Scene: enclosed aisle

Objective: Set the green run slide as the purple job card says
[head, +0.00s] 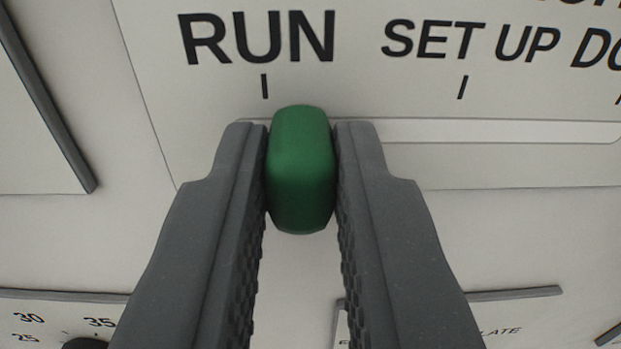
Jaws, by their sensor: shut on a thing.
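The green run slide knob (301,165) is at the left end of a pale horizontal slot (480,131) in the panel. It stands below the word RUN, a little right of the tick mark under that word. My gripper (302,150) has one finger on each side of the knob and is shut on it. To the right, the labels SET UP and a cut-off word starting DO stand above the slot, each with a tick. The purple job card is not in view.
A dark-edged panel (45,110) is at the left. A scale with numbers (60,325) and a dark round part (86,343) sit at the lower left. A partly hidden plate (500,330) is at the lower right. The slot right of the knob is clear.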

